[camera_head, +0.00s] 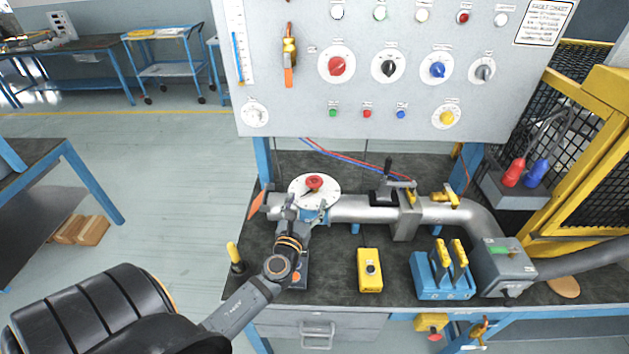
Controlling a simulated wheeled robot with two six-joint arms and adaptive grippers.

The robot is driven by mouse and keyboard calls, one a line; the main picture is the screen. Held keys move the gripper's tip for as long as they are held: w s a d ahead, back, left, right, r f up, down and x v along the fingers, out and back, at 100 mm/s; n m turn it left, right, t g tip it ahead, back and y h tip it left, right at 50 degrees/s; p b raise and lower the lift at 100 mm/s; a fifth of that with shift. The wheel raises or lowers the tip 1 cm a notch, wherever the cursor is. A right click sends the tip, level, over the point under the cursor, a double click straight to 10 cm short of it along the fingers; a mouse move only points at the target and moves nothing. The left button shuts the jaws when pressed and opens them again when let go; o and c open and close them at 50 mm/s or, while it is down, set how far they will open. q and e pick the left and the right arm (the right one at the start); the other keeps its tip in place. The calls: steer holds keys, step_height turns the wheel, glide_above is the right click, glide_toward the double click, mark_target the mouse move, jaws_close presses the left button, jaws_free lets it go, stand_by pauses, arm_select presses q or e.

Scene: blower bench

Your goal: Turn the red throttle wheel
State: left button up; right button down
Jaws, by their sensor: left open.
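A red wheel (314,183) sits at the centre of a round white dial (326,193) with markings, mounted over the left end of the grey pipe (362,209). My left arm reaches in from the lower left. My left gripper (305,208) is open at the near side of the dial, just below the red wheel in the picture. Its fingers look empty and apart from the wheel. They cover part of the dial's near edge and the pipe. Whether a finger touches the dial, I cannot tell. My right gripper is not in view.
A grey panel (290,115) with several coloured knobs stands behind the bench. A black-handled clamp (388,182) is right of the dial. A yellow button box (370,270), a blue block with yellow levers (428,284) and a yellow-handled tool (236,258) stand on the bench.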

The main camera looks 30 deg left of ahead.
mark_target(312, 188)
arm_select(q)
steer(key=p+x, duration=0.1)
steer(key=x, duration=0.8)
steer(key=shift+a, duration=0.1)
steer(key=c, duration=1.2)
steer(key=shift+n+y, duration=0.3)
steer(key=shift+y, duration=0.1)
